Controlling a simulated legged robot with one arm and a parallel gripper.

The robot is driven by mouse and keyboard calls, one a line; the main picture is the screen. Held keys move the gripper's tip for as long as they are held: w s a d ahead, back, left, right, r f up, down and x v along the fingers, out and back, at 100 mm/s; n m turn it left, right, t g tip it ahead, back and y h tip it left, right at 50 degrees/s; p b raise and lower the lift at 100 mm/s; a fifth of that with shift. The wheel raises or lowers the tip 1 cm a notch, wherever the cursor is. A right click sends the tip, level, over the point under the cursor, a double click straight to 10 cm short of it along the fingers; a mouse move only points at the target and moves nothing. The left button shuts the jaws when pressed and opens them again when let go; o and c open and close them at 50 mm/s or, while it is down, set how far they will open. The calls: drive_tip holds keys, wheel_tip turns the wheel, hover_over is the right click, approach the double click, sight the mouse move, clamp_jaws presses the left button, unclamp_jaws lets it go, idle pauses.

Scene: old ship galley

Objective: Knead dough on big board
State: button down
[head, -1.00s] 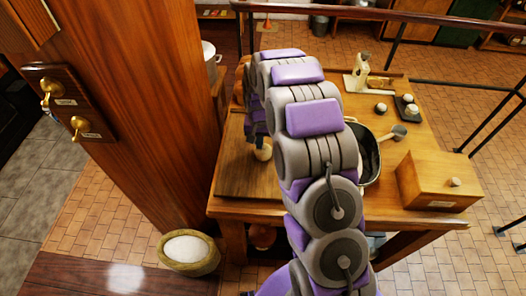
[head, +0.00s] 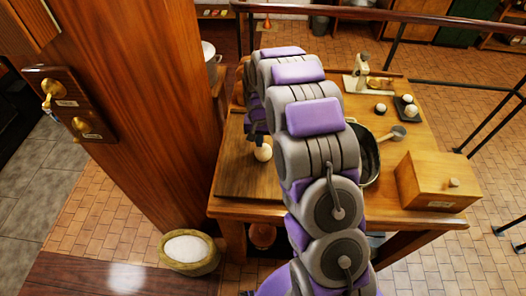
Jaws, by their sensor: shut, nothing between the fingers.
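The big board (head: 240,182) lies flat on the left part of the wooden table. A small, pale, rounded lump that looks like the dough (head: 263,153) is on the board, with my arm partly in front of the area. My gripper (head: 257,138) points down at the far end of my arm, right above the lump. Its fingers are small and dark here and look shut. I cannot tell whether they touch the lump. My arm hides the right part of the board.
A wooden box (head: 437,181) is at the table's right front. Pale balls, a small dark tray (head: 404,101) and a scale-like device (head: 360,72) are at the back. A wooden pillar (head: 150,120) stands left.

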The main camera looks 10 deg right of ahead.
drive_tip(key=shift+f, duration=0.35)
idle(0.3)
drive_tip(key=shift+f, duration=0.25)
drive_tip(key=shift+s+f, duration=0.1)
idle(0.7)
drive_tip(key=shift+r, duration=0.6)
drive_tip(key=shift+f+p, duration=0.3)
drive_tip(key=shift+f, duration=0.3)
idle(0.9)
drive_tip(key=shift+r, duration=0.1)
drive_tip(key=shift+r, duration=0.35)
